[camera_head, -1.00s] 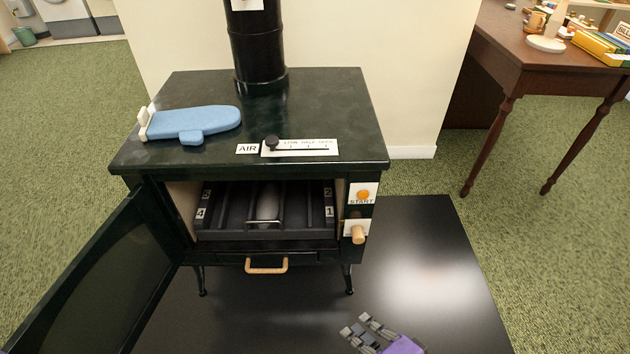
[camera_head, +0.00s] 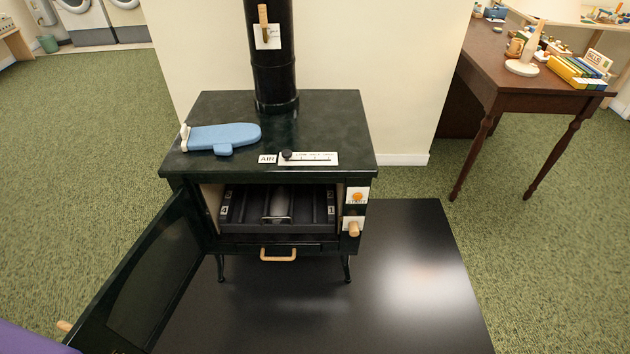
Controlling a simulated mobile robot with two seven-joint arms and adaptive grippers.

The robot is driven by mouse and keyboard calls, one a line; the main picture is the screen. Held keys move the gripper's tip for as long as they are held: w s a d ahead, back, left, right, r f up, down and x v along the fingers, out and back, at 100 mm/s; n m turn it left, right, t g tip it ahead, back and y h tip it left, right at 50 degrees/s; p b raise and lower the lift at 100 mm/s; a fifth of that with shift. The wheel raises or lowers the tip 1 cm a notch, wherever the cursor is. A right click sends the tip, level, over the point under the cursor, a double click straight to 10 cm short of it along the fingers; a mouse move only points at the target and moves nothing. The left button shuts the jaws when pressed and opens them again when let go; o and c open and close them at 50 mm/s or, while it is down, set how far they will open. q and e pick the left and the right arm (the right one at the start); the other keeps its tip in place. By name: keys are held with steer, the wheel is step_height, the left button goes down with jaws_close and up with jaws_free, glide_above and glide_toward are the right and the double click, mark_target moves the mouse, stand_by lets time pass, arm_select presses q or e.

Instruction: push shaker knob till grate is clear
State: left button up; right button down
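The wooden shaker knob (camera_head: 354,229) sticks out from a white plate on the right of the stove's front, below the orange START button (camera_head: 357,197). The grate (camera_head: 300,227) is a dark slotted tray inside the open firebox, with number labels at its sides. Whether ash lies in the other slots is too dark to tell. Neither gripper shows. A purple part of mine fills the lower left corner.
The stove door (camera_head: 150,275) stands wide open to the left. A blue mitt-like item (camera_head: 222,137) and the AIR slider (camera_head: 287,155) are on the stove top (camera_head: 325,120). A wooden drawer handle (camera_head: 278,256) sits below the firebox. The black floor plate (camera_head: 390,300) is clear at front right.

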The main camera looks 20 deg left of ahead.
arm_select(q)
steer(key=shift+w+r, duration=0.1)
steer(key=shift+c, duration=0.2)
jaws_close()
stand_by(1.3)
